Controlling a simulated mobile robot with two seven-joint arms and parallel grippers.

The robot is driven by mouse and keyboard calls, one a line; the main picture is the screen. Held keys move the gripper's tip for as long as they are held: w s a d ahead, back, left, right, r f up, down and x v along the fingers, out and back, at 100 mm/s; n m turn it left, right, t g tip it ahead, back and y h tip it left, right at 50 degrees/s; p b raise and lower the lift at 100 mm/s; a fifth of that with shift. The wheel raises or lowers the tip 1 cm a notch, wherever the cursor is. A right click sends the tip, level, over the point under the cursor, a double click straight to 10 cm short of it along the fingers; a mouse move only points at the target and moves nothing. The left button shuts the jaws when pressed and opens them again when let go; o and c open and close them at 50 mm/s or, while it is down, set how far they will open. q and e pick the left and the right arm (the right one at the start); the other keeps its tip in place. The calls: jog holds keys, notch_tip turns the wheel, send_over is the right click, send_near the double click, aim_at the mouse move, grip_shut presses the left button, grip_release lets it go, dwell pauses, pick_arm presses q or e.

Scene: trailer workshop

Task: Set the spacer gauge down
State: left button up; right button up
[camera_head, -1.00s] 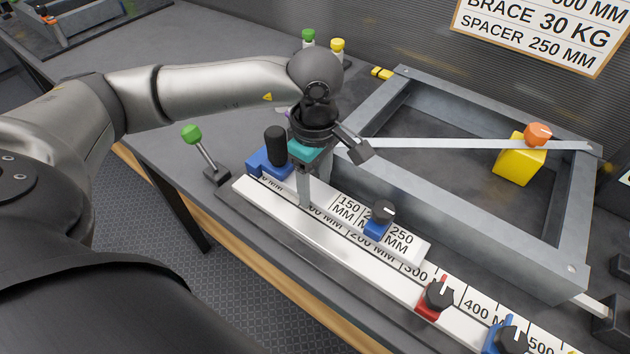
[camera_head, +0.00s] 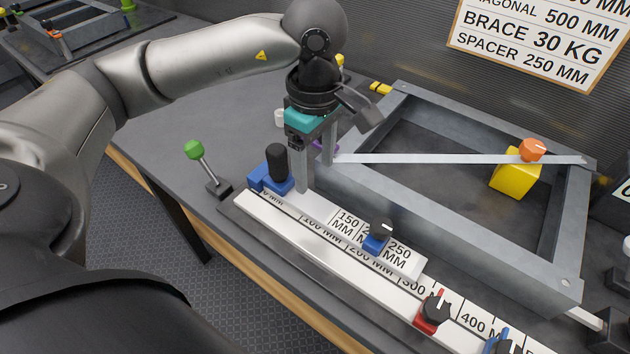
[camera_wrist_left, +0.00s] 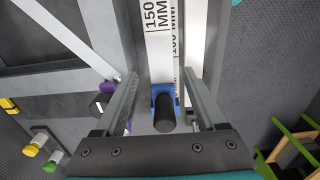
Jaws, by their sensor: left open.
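The spacer gauge (camera_head: 345,222) is a short white bar marked 150 to 250 MM, with a blue end block (camera_head: 268,181), an upright black handle (camera_head: 277,160) and a blue slider with a black knob (camera_head: 377,237). It lies flat along the far side of a longer white scale (camera_head: 330,255), apparently resting there; its underside is hidden. My left gripper (camera_head: 315,178) is open, pointing down over the gauge's left end near the handle. In the left wrist view, the gauge (camera_wrist_left: 162,45) and its black handle (camera_wrist_left: 164,113) show between the spread fingers (camera_wrist_left: 160,78). My right gripper is not in view.
A grey metal frame (camera_head: 450,215) with a diagonal strip (camera_head: 430,159) and a yellow block (camera_head: 514,178) lies just behind the gauge. A green-knobbed lever (camera_head: 205,168) stands at left. The long scale carries a red clamp (camera_head: 432,312).

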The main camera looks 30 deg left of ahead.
pick_arm(q)
notch_tip(320, 180, up, 4)
jog(key=shift+f, duration=0.25)
